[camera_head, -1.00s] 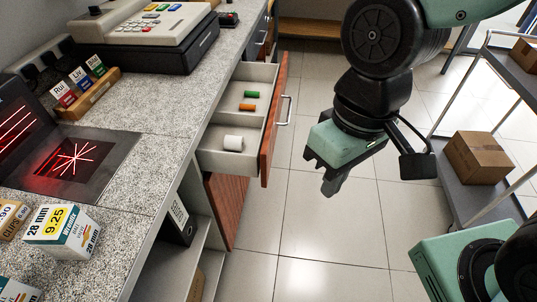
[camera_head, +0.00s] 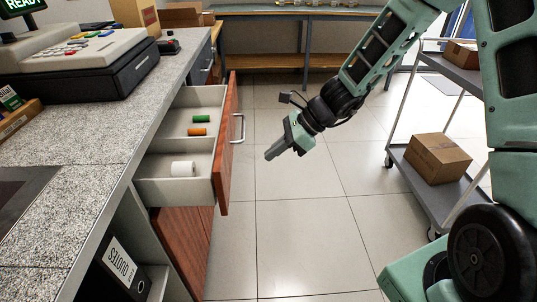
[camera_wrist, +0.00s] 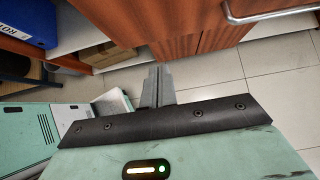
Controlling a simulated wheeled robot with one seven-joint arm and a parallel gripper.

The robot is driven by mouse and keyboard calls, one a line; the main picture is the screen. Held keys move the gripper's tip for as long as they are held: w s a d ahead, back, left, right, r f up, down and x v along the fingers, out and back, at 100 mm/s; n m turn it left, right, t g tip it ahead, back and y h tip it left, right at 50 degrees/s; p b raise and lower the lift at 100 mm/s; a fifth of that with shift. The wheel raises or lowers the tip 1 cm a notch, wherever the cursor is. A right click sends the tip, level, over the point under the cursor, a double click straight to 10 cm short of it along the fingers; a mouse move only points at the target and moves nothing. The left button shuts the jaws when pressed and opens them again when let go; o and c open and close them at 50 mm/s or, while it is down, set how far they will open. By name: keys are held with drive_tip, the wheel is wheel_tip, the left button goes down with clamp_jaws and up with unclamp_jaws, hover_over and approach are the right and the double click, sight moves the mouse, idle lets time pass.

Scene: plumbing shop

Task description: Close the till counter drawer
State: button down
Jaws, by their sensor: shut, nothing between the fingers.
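The till counter drawer (camera_head: 222,150) stands pulled out from the counter, with a reddish wood front and a metal bar handle (camera_head: 238,128). Inside are a white paper roll (camera_head: 182,169), an orange roll (camera_head: 197,132) and a green roll (camera_head: 201,119). My gripper (camera_head: 271,154) is shut and empty, to the right of the drawer front and apart from it, pointing down and left. In the wrist view my gripper's fingers (camera_wrist: 158,85) are together, and the wood front (camera_wrist: 170,25) and the bar handle (camera_wrist: 270,16) show beyond them.
The speckled counter (camera_head: 85,125) with a cash register (camera_head: 80,55) runs along the left. A grey trolley (camera_head: 437,185) with a cardboard box (camera_head: 437,158) stands at the right. A long bench (camera_head: 300,12) is at the back. The tiled floor between is clear.

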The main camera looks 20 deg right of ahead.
sight(229, 175)
drive_tip(key=shift+w+a+f+b, duration=0.15)
drive_tip(key=shift+w+a+f, duration=0.3)
drive_tip(key=shift+a+f, duration=0.7)
drive_tip(key=shift+w+a+f+b, duration=0.2)
drive_tip(key=shift+w+a+f, duration=0.35)
drive_tip(key=shift+a, duration=1.2)
drive_tip(key=shift+w+a+f+b, duration=0.15)
drive_tip(key=shift+w+a+f, duration=0.25)
drive_tip(key=shift+a+f, duration=0.75)
drive_tip(key=shift+a+r, duration=0.3)
drive_tip(key=shift+a, duration=0.1)
drive_tip(key=w+a+p, duration=0.2)
drive_tip(key=a, duration=0.4)
drive_tip(key=w+a+p, duration=0.1)
drive_tip(key=w+a, duration=0.1)
drive_tip(key=a, duration=0.4)
drive_tip(key=w+a+p, duration=0.2)
drive_tip(key=a, duration=0.4)
drive_tip(key=shift+r+p, duration=0.1)
drive_tip(key=shift+p, duration=0.2)
drive_tip(key=shift+s+a, duration=0.1)
drive_tip(key=shift+a, duration=0.05)
drive_tip(key=shift+a, duration=0.1)
